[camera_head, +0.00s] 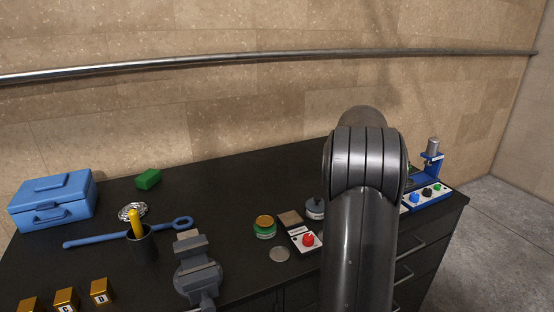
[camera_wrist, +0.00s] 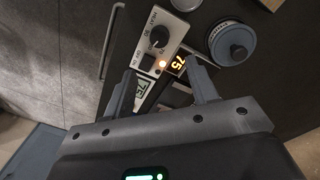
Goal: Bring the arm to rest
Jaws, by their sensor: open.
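My arm (camera_head: 362,220) rises from the bottom edge in the head view, and its bent grey joint stands in front of the right part of the bench. My gripper is hidden behind the arm in that view. In the wrist view my gripper (camera_wrist: 160,68) has its two dark fingers spread apart with nothing held between them. Beyond the fingertips is a white control panel (camera_wrist: 167,27) with a black knob, a lit orange lamp and a display reading 75. The gap between fingertips and panel is hard to judge.
A round grey-blue piece (camera_wrist: 232,43) lies right of the panel in the wrist view. The dark bench (camera_head: 225,170) holds a vise (camera_head: 196,270), a blue toolbox (camera_head: 52,200), a red-button box (camera_head: 308,239) and a blue press (camera_head: 428,170). The bench's back middle is clear.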

